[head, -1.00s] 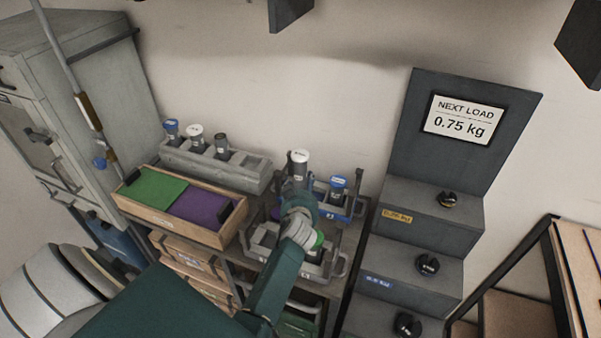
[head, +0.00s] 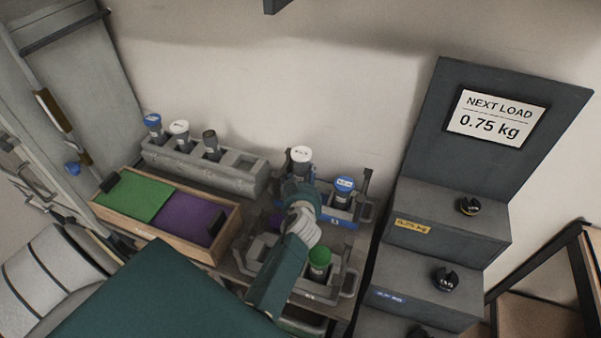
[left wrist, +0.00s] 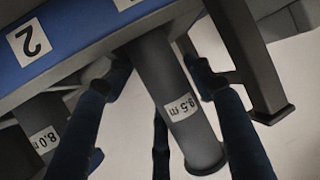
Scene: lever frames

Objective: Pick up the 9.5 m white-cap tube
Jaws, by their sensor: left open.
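The white-cap tube (head: 301,160) stands upright in the blue rack, just behind my left gripper in the head view. In the left wrist view the grey tube (left wrist: 172,95) carries a "9.5 m" label and appears upside down. My left gripper (left wrist: 158,75) is open, with one finger on each side of this tube. I cannot tell whether the fingers touch it. In the head view my left gripper (head: 302,192) hides the tube's lower part. A second tube (left wrist: 45,135), labelled "8.0 m", stands beside it in the same rack. My right gripper is out of view.
The blue rack (head: 340,217) also holds a blue-cap tube (head: 344,188). A green-cap tube (head: 319,260) stands in a grey holder in front. A grey rack (head: 205,178) holds several tubes, one white-capped. A wooden tray (head: 215,255) lies left; dark steps (head: 440,235) rise right.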

